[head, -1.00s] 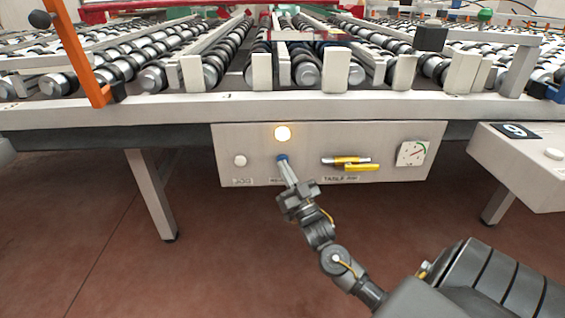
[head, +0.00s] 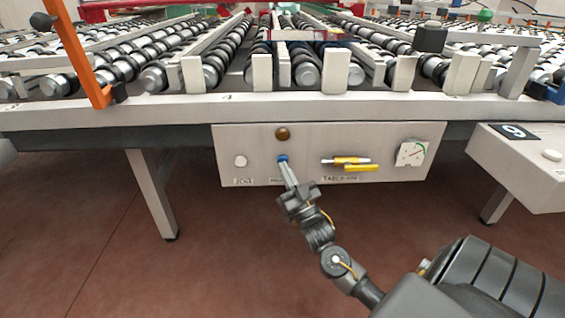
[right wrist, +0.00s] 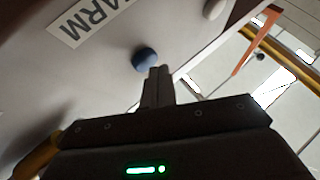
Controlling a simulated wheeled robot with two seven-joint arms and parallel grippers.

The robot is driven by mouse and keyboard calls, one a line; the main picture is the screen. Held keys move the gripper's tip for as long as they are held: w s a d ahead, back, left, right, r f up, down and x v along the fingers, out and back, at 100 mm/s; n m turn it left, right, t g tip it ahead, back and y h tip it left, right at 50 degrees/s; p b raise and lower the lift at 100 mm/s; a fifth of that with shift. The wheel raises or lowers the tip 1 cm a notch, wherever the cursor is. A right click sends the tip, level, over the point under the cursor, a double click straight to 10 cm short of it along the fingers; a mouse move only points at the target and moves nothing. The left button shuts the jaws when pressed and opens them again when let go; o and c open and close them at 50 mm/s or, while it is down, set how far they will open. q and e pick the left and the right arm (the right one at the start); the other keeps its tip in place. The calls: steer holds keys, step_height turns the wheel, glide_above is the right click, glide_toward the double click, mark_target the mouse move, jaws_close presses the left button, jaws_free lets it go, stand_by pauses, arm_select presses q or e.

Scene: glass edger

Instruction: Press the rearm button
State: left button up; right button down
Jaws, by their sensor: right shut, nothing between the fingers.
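The blue button (head: 282,158) is on the light grey front panel (head: 300,136) under the roller table. It also shows in the right wrist view (right wrist: 144,59), near a label (right wrist: 88,18) of which "ARM" is readable. The round amber lamp (head: 282,134) above the button is dark. My right gripper (head: 286,168) is shut and empty, its fingertips pointing up at the button. In the right wrist view the fingertips (right wrist: 158,72) are right at the button's edge; I cannot tell whether they touch. My left gripper is not in view.
A white button (head: 240,161) sits left of the blue one. The roller table's edge (head: 180,110) overhangs the panel. A grey box (head: 530,165) stands at right. The floor below is clear.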

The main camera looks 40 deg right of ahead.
steer(key=s+a+p, duration=0.2)
steer(key=s+a, duration=0.1)
steer(key=s, duration=0.1)
steer(key=shift+s+a+p, duration=0.3)
steer(key=shift+s+p, duration=0.1)
stand_by(0.4)
